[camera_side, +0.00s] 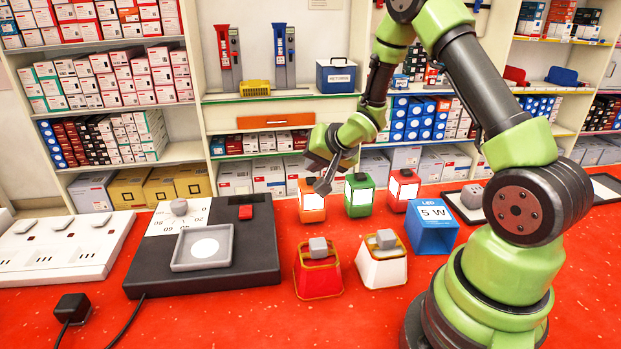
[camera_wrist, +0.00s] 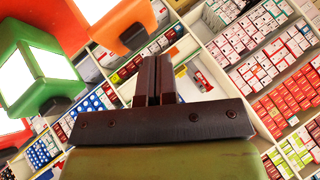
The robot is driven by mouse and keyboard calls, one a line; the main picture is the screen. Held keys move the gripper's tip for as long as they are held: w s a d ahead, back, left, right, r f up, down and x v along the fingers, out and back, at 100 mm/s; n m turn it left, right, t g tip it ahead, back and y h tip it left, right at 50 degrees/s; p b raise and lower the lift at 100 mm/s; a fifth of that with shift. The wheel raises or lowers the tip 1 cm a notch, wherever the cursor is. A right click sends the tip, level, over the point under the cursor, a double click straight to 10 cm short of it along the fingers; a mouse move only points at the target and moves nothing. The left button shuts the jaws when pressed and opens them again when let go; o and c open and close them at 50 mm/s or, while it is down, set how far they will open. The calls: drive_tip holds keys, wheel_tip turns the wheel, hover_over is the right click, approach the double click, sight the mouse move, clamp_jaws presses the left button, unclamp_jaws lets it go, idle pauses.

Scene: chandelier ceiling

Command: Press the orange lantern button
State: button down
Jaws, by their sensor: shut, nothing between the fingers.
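The orange lantern (camera_side: 312,207) has a lit white panel and stands at the left of a row of three, beside the green lantern (camera_side: 351,205) and the red lantern (camera_side: 391,198). My gripper (camera_side: 323,188) is shut and empty, its tips low at the top of the orange lantern and partly covering it. In the wrist view the orange lantern (camera_wrist: 105,30) is at the top, with a dark button (camera_wrist: 133,38) just beyond my shut fingertips (camera_wrist: 154,62). A small gap seems to show; contact cannot be told. The green lantern (camera_wrist: 25,65) also has a dark button (camera_wrist: 56,105).
A blue 5 W box (camera_side: 432,230) stands to the right. Red (camera_side: 318,281) and white (camera_side: 381,270) weighted holders stand in front. A dark scale (camera_side: 240,262) and a white switch panel (camera_side: 60,250) lie left. Stocked shelves line the back.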

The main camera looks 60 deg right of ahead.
sight(314, 178)
drive_tip(key=shift+f, duration=0.1)
idle(0.6)
drive_tip(key=shift+f, duration=0.35)
drive_tip(key=shift+f, duration=0.2)
idle(0.4)
drive_tip(key=shift+r, duration=0.7)
drive_tip(key=shift+r, duration=3)
